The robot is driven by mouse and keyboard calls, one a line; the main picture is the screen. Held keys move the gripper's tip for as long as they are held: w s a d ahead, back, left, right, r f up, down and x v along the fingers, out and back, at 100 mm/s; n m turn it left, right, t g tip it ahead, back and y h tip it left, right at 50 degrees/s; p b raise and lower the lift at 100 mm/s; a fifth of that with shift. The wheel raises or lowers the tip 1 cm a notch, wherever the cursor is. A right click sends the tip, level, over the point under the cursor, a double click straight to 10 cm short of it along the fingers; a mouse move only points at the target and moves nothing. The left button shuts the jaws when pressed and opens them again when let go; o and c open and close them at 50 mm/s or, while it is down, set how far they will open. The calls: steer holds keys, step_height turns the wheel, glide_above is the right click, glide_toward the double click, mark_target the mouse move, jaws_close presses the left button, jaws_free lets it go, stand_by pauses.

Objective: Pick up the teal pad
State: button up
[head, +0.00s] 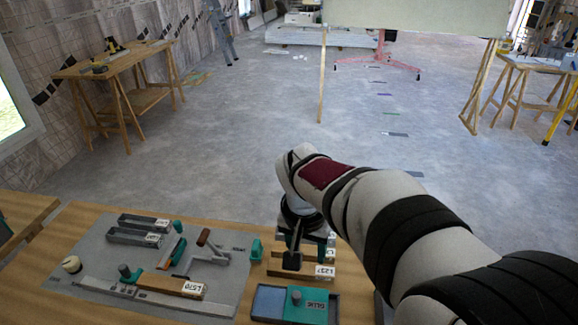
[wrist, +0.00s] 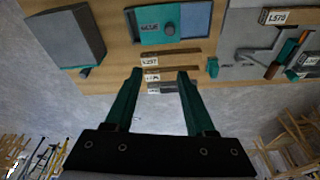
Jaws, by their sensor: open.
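The tray's other part shows a blue floor. In the wrist view the teal pad (wrist: 152,36) is at the top, beyond my fingertips. My gripper (head: 292,263) is over the wooden strips behind the tray, apart from the pad. In the wrist view my gripper (wrist: 160,76) is open, with nothing held between its teal fingers. In the head view my arm hides part of the table to the right.
Labelled wooden strips (wrist: 178,55) lie between my fingertips and the tray. A grey mat (head: 95,245) to the left holds several tools and labelled pieces. A small teal piece (head: 257,249) stands beside the strips. A grey box (wrist: 66,36) stands beside the tray.

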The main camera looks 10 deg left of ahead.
steer(key=n+t, duration=0.2)
glide_toward(254, 249)
steer(key=x, duration=1.2)
steer(key=shift+f, duration=0.2)
jaws_close()
